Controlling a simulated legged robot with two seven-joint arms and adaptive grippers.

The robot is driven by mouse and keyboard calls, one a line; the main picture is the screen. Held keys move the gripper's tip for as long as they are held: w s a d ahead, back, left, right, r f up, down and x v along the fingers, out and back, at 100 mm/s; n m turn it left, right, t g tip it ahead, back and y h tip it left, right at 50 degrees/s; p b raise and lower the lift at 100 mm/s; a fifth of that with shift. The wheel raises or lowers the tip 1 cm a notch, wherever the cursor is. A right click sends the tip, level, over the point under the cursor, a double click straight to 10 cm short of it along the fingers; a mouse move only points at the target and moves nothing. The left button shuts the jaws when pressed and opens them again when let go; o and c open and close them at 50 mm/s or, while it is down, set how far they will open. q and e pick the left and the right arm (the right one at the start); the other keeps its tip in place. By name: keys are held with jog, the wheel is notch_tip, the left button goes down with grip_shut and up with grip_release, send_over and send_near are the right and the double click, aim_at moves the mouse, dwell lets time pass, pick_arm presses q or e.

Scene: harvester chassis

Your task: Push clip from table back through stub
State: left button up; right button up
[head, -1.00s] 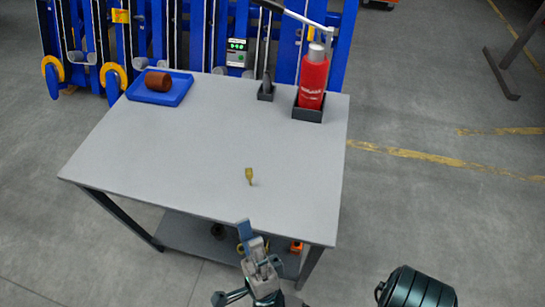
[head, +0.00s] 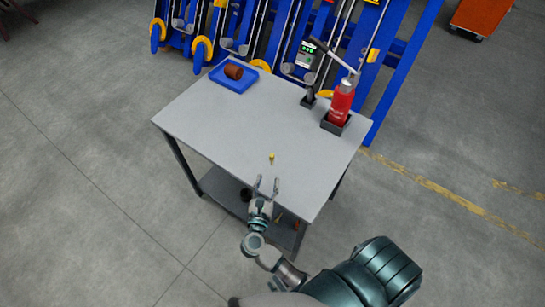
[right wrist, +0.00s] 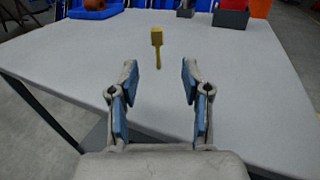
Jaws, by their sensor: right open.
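The clip (head: 271,158) is a small yellow-brass piece standing on the grey table (head: 225,125) near its front edge. In the right wrist view the clip (right wrist: 157,46) stands upright, ahead of the fingers and between their lines. My right gripper (head: 267,182) is open and empty at the table's front edge, just short of the clip and apart from it. Its blue-padded fingers (right wrist: 157,80) also show in the right wrist view. No stub can be made out clearly. My left gripper is not in view.
A blue tray (head: 217,77) with a brown cylinder (head: 233,72) lies at the table's back left. A red bottle (head: 341,103) stands in a dark holder at the back right, beside a small dark holder (head: 308,99). Blue chassis frames stand behind. The table's middle is clear.

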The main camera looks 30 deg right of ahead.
aim_at(271, 159)
jog(key=x, duration=0.4)
jog(key=shift+w+r, duration=0.15)
jog(key=shift+w, duration=0.15)
jog(key=x, duration=0.5)
jog(key=shift+w+d, duration=0.35)
jog(key=shift+w, duration=0.05)
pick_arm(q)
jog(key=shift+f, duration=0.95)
pick_arm(e)
jog(key=shift+c, duration=0.3)
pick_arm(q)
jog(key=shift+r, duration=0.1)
pick_arm(e)
grip_shut()
